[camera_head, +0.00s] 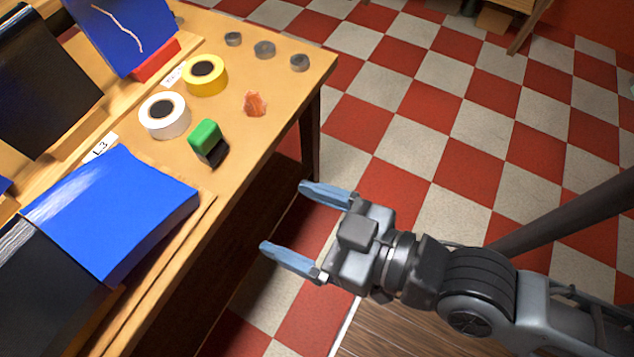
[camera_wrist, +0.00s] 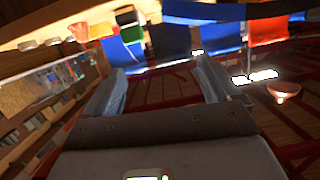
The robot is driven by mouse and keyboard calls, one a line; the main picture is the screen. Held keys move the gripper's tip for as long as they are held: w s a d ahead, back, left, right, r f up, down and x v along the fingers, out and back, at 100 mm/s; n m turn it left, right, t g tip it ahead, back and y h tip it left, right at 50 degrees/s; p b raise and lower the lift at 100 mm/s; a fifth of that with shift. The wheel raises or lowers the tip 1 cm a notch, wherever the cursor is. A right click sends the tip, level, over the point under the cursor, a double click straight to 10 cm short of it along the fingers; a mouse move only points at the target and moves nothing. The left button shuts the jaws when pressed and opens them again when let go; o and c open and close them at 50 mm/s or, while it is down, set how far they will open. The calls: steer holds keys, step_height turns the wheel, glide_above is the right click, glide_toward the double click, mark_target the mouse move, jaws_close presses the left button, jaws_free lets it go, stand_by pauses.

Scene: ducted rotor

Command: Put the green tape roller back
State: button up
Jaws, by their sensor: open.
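A green block with a black lower part (camera_head: 206,139), which looks like the green tape roller, stands on the wooden table near its front edge. A green and black shape, probably the same thing, shows at the top of the wrist view (camera_wrist: 127,18). My gripper (camera_head: 283,217) is open and empty, off the table's front edge, to the right of and nearer than the green block. Its two fingers stand wide apart with nothing between them; they also show in the wrist view (camera_wrist: 160,78).
A white tape roll (camera_head: 164,116) and a yellow tape roll (camera_head: 205,75) lie behind the green block. An orange lump (camera_head: 255,103) is to its right, with grey discs (camera_head: 264,50) farther back. A blue panel (camera_head: 115,205) lies at front left. Checkered floor (camera_head: 420,100) lies open right.

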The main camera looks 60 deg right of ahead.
steer(key=s+d+r, duration=0.2)
steer(key=s+d, duration=0.4)
steer(key=s, duration=0.4)
steer(key=shift+s+d+g+h, duration=0.2)
steer(key=shift+d+g+h, duration=0.05)
steer(key=shift+g+h, duration=0.05)
steer(key=shift+r, duration=0.1)
steer(key=shift+r+p, duration=0.45)
steer(key=shift+p, duration=0.1)
